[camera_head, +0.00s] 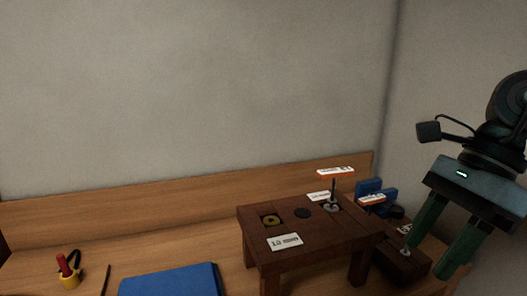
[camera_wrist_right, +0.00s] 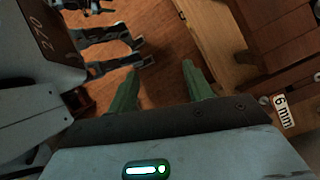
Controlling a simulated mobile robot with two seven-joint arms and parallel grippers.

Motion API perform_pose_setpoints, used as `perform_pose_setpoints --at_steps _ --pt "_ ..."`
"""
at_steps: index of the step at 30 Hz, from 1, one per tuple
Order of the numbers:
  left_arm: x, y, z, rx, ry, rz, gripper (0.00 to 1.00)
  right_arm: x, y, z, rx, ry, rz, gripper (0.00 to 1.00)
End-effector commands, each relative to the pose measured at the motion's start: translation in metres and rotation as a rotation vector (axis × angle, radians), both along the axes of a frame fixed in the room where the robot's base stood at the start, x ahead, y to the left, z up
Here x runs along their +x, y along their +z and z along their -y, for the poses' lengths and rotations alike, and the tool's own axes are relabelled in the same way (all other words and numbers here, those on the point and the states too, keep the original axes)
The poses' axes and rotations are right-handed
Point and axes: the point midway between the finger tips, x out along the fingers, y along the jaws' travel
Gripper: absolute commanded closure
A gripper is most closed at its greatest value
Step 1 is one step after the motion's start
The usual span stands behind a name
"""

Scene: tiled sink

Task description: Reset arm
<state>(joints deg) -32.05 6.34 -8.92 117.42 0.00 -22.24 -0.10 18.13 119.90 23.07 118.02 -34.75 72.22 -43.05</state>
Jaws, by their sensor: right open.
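My right gripper (camera_head: 425,263) is at the right of the head view, in front of the small dark block at the table's right end. Its two green fingers point down and stand apart with nothing between them. In the right wrist view the gripper (camera_wrist_right: 160,68) also shows open and empty, with brown floor or wood beyond the fingertips. My left gripper is not seen in the head view.
A dark wooden stand (camera_head: 335,235) with round holes and white labels stands on the wooden table. A dark block (camera_head: 405,265) and blue items (camera_head: 370,187) lie right of it.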

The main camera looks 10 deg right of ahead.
Motion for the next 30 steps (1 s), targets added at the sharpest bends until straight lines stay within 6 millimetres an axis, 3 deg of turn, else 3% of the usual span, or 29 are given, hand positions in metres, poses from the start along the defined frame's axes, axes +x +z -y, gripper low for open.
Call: perform_pose_setpoints --at_steps 11,18,23,30 --pt "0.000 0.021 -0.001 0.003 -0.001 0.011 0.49 0.039 -0.057 0.009 0.704 -0.545 -0.243 0.49" --pt "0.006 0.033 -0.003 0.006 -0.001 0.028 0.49 0.052 -0.115 0.032 1.096 -0.989 -0.486 0.49" --pt "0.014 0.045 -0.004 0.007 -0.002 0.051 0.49 0.046 -0.168 0.047 1.317 -1.311 -0.674 0.49" --pt "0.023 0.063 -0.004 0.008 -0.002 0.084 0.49 0.007 -0.263 0.055 1.577 -1.824 -0.998 0.49"
